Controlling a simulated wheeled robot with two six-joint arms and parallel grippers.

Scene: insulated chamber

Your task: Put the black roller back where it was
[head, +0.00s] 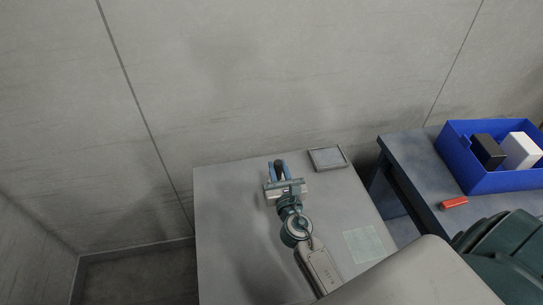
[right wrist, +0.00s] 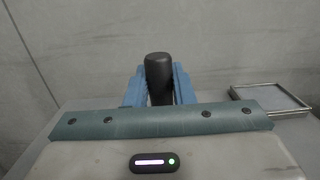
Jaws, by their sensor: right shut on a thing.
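The black roller (right wrist: 158,72) stands upright between the blue fingers of my right gripper (right wrist: 158,88) in the right wrist view. In the head view the right gripper (head: 278,170) is over the back part of the pale table (head: 225,205), with the dark roller (head: 279,165) between its fingers. The gripper is shut on the roller. I cannot tell whether the roller's lower end touches the table. My left gripper is not in view.
A framed grey tray (head: 328,158) lies right of the gripper at the table's back edge. A pale green square (head: 363,244) is nearer the front. On the dark table (head: 411,155) at right are a blue bin (head: 480,182) with a black box and a white box, and a red block (head: 454,202).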

